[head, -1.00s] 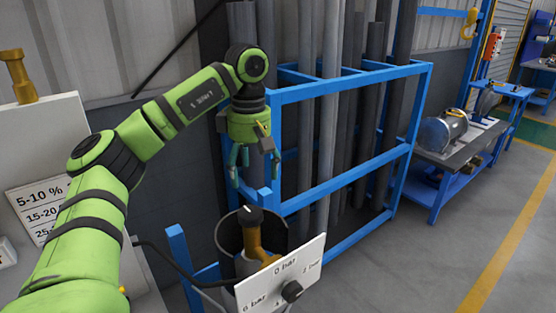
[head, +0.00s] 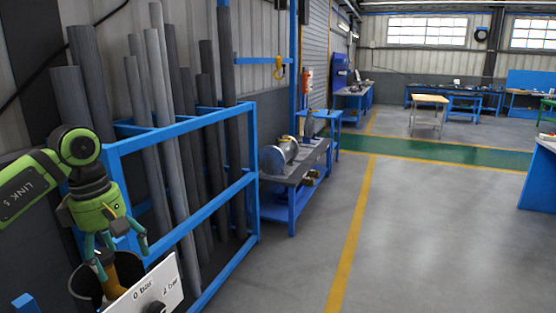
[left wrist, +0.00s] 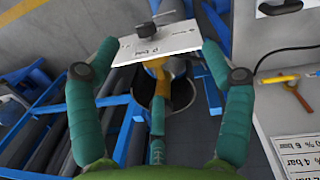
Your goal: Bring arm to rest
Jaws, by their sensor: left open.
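My left arm comes in from the left in the head view. My left gripper (head: 118,250) hangs fingers-down at the lower left, above a dark round bin with a brass-coloured fitting (head: 124,272) and a white gauge panel (head: 150,288) marked in bar. In the left wrist view the green fingers of the left gripper (left wrist: 160,80) are spread apart with nothing held between them. The white panel (left wrist: 170,45) and the brass fitting (left wrist: 165,85) show beyond the fingers. My right gripper is not in view.
A blue rack (head: 190,125) with several grey pipes stands beside the gripper. A workbench (head: 295,165) with a metal cylinder (head: 280,153) is further back. The grey floor (head: 420,240) to the right is clear.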

